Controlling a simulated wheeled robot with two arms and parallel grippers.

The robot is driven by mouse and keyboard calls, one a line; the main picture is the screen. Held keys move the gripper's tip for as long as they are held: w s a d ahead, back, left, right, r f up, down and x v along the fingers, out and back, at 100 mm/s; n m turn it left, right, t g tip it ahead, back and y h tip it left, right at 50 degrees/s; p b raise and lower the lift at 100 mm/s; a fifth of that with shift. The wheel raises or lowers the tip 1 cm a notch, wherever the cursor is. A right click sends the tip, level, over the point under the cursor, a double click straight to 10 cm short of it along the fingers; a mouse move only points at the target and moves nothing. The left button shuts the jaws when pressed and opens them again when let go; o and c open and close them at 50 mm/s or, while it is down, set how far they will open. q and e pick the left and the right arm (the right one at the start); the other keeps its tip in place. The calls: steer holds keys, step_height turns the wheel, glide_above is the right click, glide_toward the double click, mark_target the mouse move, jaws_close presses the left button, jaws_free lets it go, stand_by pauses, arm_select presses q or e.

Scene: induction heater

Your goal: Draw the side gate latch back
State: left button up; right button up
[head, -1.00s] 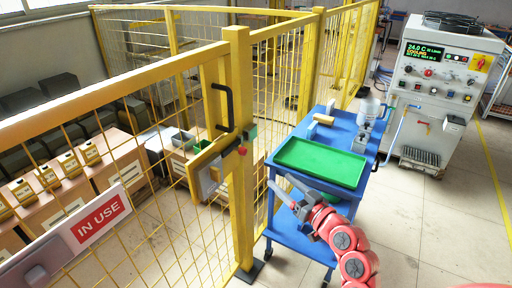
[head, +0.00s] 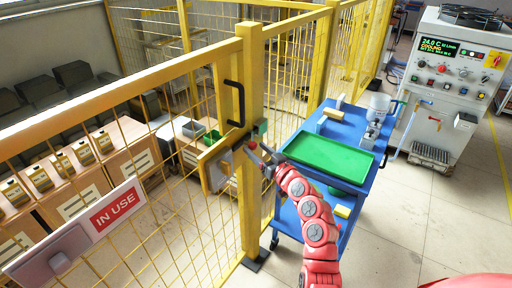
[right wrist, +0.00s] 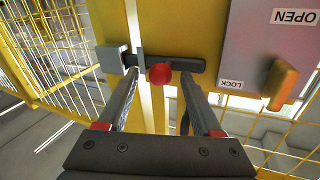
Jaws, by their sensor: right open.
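The side gate latch is a dark bar (right wrist: 185,64) with a round red knob (right wrist: 160,73), mounted on the yellow gate frame. Its left end reaches a grey keeper block (right wrist: 111,59) across the gap beside the post. In the head view the red knob (head: 252,145) shows on the post side of the gate. My right gripper (head: 261,161) is at the latch, open. In the right wrist view its fingers (right wrist: 158,82) stand one on either side of the knob; I cannot tell whether they touch it. My left gripper is not in view.
A grey plate marked OPEN and LOCK with an orange handle (right wrist: 283,84) sits beside the latch. A black pull handle (head: 236,103) is above. A blue cart (head: 352,188) with a green tray (head: 330,157) stands to the right. An IN USE sign (head: 113,210) hangs on the mesh.

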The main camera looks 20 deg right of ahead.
steer(key=shift+w+a, duration=0.15)
steer(key=shift+w, duration=0.3)
jaws_close()
stand_by(1.2)
